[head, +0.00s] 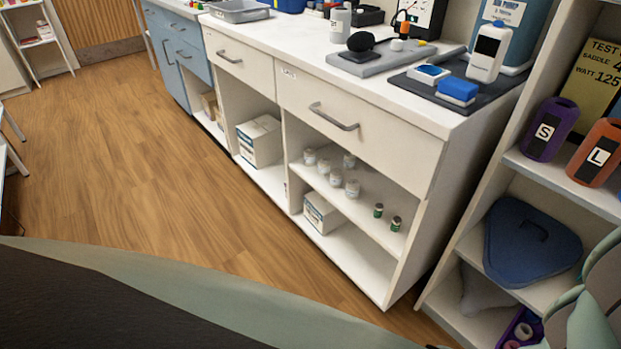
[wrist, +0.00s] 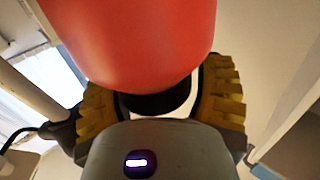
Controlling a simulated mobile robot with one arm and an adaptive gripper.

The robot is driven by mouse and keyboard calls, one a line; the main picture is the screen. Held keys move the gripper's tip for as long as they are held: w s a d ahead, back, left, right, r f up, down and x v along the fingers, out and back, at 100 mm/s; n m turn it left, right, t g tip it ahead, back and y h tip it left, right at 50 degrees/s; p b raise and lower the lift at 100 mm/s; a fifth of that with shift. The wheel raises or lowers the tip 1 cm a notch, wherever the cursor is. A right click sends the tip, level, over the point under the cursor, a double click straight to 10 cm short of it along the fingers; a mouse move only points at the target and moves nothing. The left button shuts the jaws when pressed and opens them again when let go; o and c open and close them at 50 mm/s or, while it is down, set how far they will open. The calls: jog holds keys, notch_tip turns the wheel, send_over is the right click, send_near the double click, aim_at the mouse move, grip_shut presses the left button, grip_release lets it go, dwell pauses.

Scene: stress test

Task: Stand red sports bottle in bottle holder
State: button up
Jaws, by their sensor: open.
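A large red cylindrical thing, likely the red sports bottle (wrist: 135,40), fills the upper middle of the wrist view, with a black end (wrist: 160,101) toward my gripper. My gripper (wrist: 163,108) is open, its yellow ridged fingers on either side of the black end. The fingers are very near the bottle; I cannot tell whether they touch it. The bottle's far end is out of frame. In the head view I see neither the bottle nor my gripper's fingers. I cannot make out a bottle holder in either view.
A white counter (head: 270,40) carries a grey tray, a dark mat (head: 455,85) and small devices. Its open shelves hold white jars and boxes (head: 260,140). A shelf unit at right holds purple (head: 549,130) and orange (head: 594,152) sleeves and a blue saddle-shaped item (head: 530,240). Wooden floor (head: 130,150) is clear.

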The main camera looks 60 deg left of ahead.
jog(key=shift+o, duration=0.7)
jog(key=shift+s+a, duration=0.1)
jog(key=v, duration=1.1)
jog(key=shift+s+a, duration=0.3)
